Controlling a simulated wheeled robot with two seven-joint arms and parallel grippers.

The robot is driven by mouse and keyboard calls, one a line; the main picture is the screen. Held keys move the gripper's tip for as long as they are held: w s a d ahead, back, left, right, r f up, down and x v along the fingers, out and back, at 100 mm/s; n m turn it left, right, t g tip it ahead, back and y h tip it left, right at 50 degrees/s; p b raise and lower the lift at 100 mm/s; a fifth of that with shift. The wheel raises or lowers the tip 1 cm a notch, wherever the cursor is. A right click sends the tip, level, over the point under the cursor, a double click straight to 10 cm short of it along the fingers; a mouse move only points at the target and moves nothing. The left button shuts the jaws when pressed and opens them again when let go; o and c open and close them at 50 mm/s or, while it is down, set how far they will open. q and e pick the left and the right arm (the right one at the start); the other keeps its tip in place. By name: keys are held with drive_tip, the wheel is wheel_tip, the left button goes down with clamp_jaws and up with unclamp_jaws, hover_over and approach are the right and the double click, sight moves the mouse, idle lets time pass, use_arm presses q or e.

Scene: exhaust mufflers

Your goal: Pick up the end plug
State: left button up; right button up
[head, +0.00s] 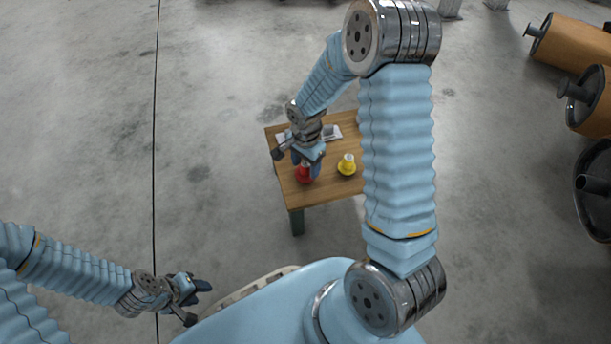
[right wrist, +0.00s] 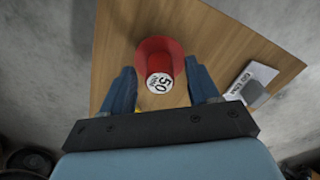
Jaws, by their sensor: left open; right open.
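A red end plug (head: 304,175) stands on the small wooden table, partly hidden by my right gripper in the head view. In the right wrist view the red plug (right wrist: 155,50) shows a white end marked "50". A yellow plug (head: 347,166) with a pale top stands to its right. My right gripper (head: 307,168) is open, pointing down over the red plug. In the right wrist view its two fingers lie either side of the plug's near end, with no clear contact. My left gripper (head: 197,302) is open and empty, low at the left, away from the table.
The wooden table (head: 325,193) has a grey-and-white labelled item (head: 331,133) near its back, also in the right wrist view (right wrist: 250,83). My right arm hides the table's right side. Large orange and dark mufflers (head: 578,48) lie at the right. The concrete floor at left is clear.

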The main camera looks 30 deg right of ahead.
drive_tip(key=shift+c, duration=0.2)
clamp_jaws()
drive_tip(key=shift+r, duration=0.15)
